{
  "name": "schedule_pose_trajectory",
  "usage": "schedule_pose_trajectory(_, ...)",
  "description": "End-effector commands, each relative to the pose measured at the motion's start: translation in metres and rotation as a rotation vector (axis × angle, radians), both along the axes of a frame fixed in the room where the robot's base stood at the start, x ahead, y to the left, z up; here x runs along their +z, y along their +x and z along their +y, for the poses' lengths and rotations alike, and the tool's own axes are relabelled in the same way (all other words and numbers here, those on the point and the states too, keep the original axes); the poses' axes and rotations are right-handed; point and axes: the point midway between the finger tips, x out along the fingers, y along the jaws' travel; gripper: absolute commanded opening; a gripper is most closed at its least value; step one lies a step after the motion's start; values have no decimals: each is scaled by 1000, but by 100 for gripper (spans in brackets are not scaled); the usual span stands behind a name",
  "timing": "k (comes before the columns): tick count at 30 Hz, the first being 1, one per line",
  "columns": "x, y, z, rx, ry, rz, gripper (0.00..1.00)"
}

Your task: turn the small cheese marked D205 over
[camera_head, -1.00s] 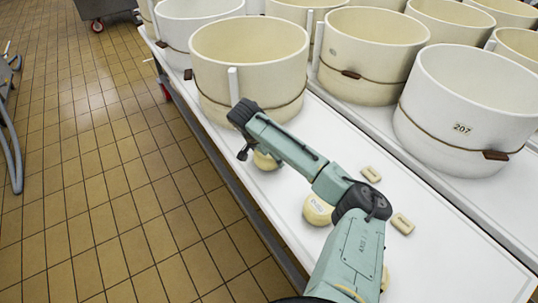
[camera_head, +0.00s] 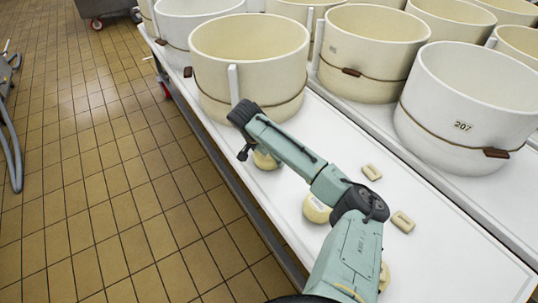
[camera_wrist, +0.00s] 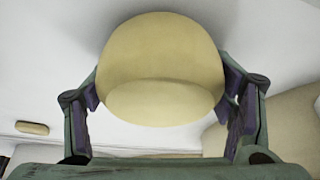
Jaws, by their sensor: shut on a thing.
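In the wrist view my gripper (camera_wrist: 163,88) is shut on a pale yellow round cheese (camera_wrist: 160,65), with a purple-padded finger on each side. No marking shows on its visible faces. Another small cheese (camera_head: 265,160) lies by my wrist. I cannot tell for certain which of them is held.
Two small oblong pieces (camera_head: 402,222) lie right of my arm on the white table (camera_head: 445,250). Large cream vats (camera_head: 250,60) and a white vat marked 207 (camera_head: 465,110) stand behind. Another cheese edge (camera_head: 385,277) shows near the front. Tiled floor lies left.

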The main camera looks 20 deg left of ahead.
Motion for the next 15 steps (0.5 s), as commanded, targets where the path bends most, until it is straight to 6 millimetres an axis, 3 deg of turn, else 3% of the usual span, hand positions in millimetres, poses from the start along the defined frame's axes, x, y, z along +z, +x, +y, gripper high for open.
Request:
schedule_pose_trajectory(1, 1, 0, 0, 0, 0, -1, 26)
schedule_pose_trajectory(2, 1, 1, 0, -1, 1, -1, 77)
schedule_pose_trajectory(12, 0, 0, 0, 0, 0, -1, 99)
schedule_pose_trajectory(15, 0, 0, 0, 0, 0, -1, 99)
